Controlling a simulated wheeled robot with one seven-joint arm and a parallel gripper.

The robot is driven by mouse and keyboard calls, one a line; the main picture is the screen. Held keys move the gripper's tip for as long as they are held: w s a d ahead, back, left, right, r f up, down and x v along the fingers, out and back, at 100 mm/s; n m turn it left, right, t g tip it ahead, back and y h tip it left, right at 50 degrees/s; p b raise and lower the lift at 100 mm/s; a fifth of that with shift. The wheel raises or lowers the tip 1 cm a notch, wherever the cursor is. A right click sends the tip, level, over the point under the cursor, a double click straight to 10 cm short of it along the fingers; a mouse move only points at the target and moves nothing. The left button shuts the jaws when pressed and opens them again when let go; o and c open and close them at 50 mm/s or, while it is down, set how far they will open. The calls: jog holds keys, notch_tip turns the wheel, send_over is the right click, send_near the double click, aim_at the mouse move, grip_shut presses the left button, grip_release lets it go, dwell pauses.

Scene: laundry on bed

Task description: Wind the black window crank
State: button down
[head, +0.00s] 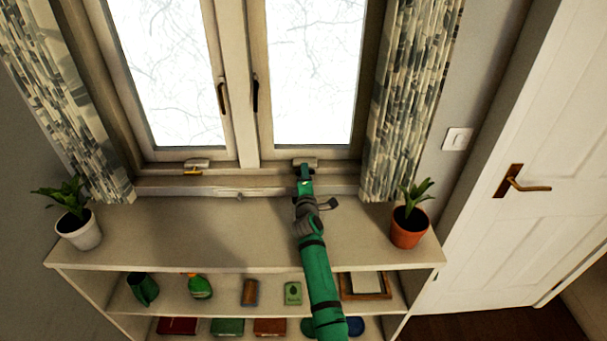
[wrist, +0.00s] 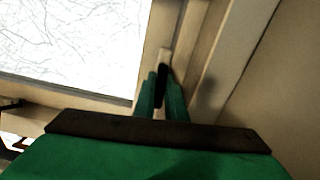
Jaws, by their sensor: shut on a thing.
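The black window crank (wrist: 163,76) shows in the wrist view as a dark piece between my two green fingers, below the right window pane. My gripper (wrist: 163,98) is shut on it. In the head view my gripper (head: 305,174) is at the sill under the right window, by the pale crank housing (head: 305,162). My fingers and wrist hide most of the crank there, so its angle is hard to tell. The right window (head: 315,70) looks closed.
A yellow crank (head: 193,172) sits under the left window. A shelf top (head: 170,235) lies below the sill, with a white-potted plant (head: 80,232) at left and an orange-potted plant (head: 408,228) at right. Patterned curtains (head: 412,90) hang at both sides. The shelf top's middle is clear.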

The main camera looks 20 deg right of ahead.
jog(key=shift+s+d+f+m, duration=0.15)
jog(key=shift+f+m, duration=0.2)
jog(key=shift+m, duration=0.25)
jog(key=shift+f, duration=0.15)
jog(key=c, duration=1.9)
grip_release()
jog(key=shift+o, duration=0.5)
jog(key=shift+r, duration=0.2)
jog(key=shift+r, duration=0.1)
jog(key=v, duration=0.9)
jog(key=shift+s+a, duration=0.2)
jog(key=shift+s, duration=0.15)
jog(key=shift+s+a, duration=0.15)
jog(key=shift+s, duration=0.2)
